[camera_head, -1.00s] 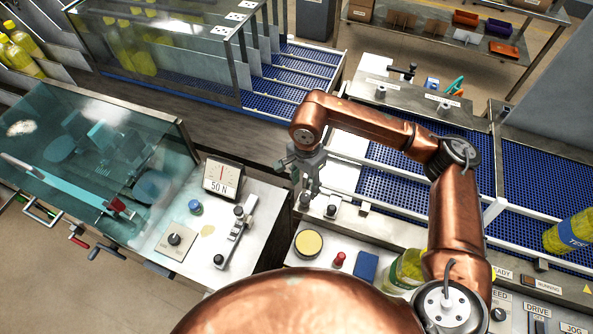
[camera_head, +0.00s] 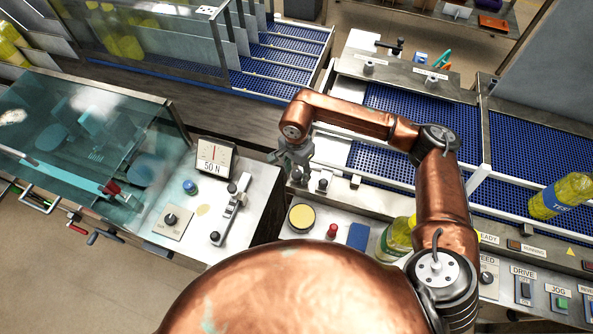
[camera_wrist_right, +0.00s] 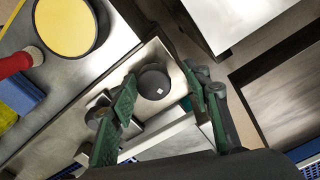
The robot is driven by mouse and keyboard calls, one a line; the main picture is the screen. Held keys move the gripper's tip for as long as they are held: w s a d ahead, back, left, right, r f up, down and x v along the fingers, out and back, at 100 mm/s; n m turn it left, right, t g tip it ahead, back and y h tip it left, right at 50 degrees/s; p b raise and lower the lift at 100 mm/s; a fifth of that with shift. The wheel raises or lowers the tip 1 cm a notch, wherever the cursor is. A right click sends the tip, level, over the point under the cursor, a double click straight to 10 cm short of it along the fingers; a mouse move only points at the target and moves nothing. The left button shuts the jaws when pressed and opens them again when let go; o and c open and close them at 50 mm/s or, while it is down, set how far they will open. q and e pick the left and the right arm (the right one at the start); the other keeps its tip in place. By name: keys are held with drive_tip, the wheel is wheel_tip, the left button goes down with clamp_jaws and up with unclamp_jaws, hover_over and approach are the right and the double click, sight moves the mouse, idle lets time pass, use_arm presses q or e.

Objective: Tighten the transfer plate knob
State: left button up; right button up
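A round black knob (camera_wrist_right: 153,82) with a small white mark sits on a metal plate (camera_wrist_right: 172,52) in the right wrist view. My right gripper (camera_wrist_right: 160,95) is open, with one green-padded finger on each side of this knob. A gap shows between the knob and each finger; I see no contact. In the head view my right gripper (camera_head: 296,165) points down over the plate by the conveyor and largely hides this knob. Another dark knob (camera_head: 323,182) stands just to its right. My left gripper is not in view.
A bottle (camera_head: 396,238) stands near my right arm. A 50 N gauge (camera_head: 213,157) stands on the left bench.

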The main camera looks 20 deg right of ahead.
drive_tip(key=shift+s+r, duration=0.2)
drive_tip(key=shift+s, duration=0.2)
drive_tip(key=shift+c, duration=0.9)
drive_tip(key=shift+s+a+r, duration=0.1)
drive_tip(key=shift+s+r, duration=0.05)
drive_tip(key=shift+s, duration=0.2)
drive_tip(key=shift+c, duration=0.8)
drive_tip(key=shift+w+f, duration=0.25)
drive_tip(key=shift+w, duration=0.25)
drive_tip(key=c, duration=0.5)
drive_tip(key=shift+s+r, duration=0.1)
drive_tip(key=shift+s, duration=0.05)
drive_tip(key=shift+c, duration=1.6)
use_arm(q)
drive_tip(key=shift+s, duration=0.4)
use_arm(e)
drive_tip(key=shift+a+r, duration=0.1)
